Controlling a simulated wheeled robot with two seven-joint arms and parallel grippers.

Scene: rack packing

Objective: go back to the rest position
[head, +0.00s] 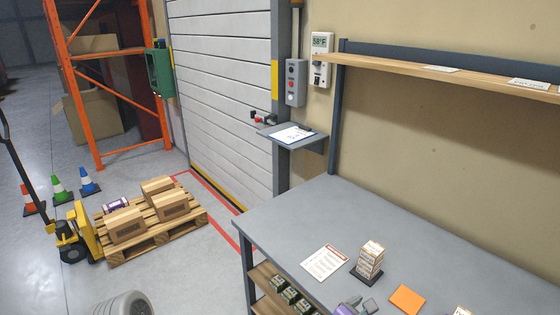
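A rounded pale grey part, apparently one of my own arm links, shows at the bottom left edge. The grey workbench (290,217) fills the lower right. On it stand a small stack of printed boxes (369,260) on a dark base, a printed sheet (325,263) and an orange card (406,299).
A wooden pallet (165,238) with several cartons and a yellow pallet jack (70,235) stand left of the bench. An orange rack (125,95) is behind. A wooden shelf (430,70) overhangs the bench. Open floor (195,285) lies between pallet and bench.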

